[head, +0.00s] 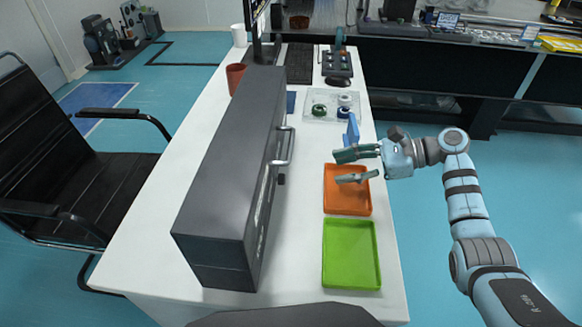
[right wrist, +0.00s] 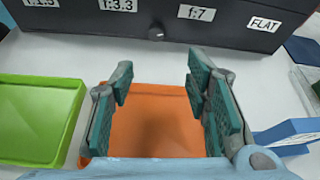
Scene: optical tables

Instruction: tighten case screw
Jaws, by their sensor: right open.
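A long dark grey case (head: 232,150) stands on the white table, with a metal handle (head: 284,146) on its right side. A small dark screw knob (head: 281,179) sticks out of that side below the handle. In the right wrist view the knob (right wrist: 156,33) shows on the face of the case (right wrist: 230,36), beside white labels such as "f:7" and "FLAT". My right gripper (head: 338,168) is open and empty above the orange tray. Its fingers (right wrist: 158,82) point toward the case, with the knob ahead and apart from them. My left gripper is out of view.
An orange tray (head: 347,205) and a green tray (head: 351,270), both empty, lie right of the case. A blue object (head: 351,131) stands behind my gripper. Farther back are small round parts on a clear plate (head: 320,119), and a red cup (head: 235,77).

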